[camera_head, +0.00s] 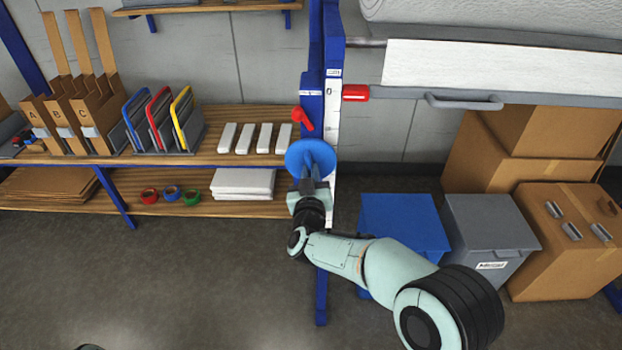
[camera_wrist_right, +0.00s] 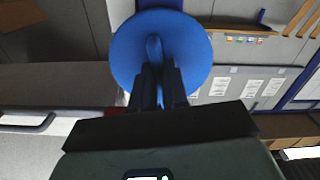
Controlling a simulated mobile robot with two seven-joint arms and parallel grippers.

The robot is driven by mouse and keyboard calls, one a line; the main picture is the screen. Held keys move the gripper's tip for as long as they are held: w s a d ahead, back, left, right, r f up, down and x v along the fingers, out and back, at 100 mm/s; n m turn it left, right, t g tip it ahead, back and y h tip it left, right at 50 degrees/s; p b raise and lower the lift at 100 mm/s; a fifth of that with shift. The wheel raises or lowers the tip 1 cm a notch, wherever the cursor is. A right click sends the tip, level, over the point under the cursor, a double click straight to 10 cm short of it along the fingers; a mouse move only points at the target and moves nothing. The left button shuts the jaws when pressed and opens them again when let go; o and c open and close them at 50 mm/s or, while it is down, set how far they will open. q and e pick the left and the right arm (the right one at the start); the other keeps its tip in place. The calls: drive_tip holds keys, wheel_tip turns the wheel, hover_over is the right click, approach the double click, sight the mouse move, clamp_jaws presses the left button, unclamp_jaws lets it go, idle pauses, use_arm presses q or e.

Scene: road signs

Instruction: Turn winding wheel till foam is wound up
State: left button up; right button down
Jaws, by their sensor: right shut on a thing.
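The winding wheel (camera_head: 300,153) is a blue disc on the blue post, with a blue grip standing out from its face. My right gripper (camera_head: 311,178) is in front of the wheel and shut on that grip. In the right wrist view, the wheel (camera_wrist_right: 195,35) fills the upper middle and the grip sits between the two dark fingers (camera_wrist_right: 158,80). The white foam (camera_head: 500,66) shows as a flat hanging strip at the upper right, below a thick light roll (camera_head: 480,12). My left gripper is not in view.
A red lever (camera_head: 305,119) and a red handle end (camera_head: 355,92) are close to the wheel. Shelves (camera_head: 240,208) with folders and white blocks stand left. A blue bin (camera_head: 400,225), a grey bin (camera_head: 490,222) and cardboard boxes (camera_head: 565,235) stand right. The floor in front is clear.

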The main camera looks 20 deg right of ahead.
drive_tip(key=shift+m+b, duration=0.3)
drive_tip(key=shift+m, duration=0.3)
drive_tip(key=c, duration=1.1)
unclamp_jaws()
drive_tip(key=shift+c, duration=0.2)
drive_tip(key=v, duration=1.3)
drive_tip(key=shift+s+b, duration=0.2)
drive_tip(key=shift+b, duration=0.1)
drive_tip(key=shift+a, duration=0.1)
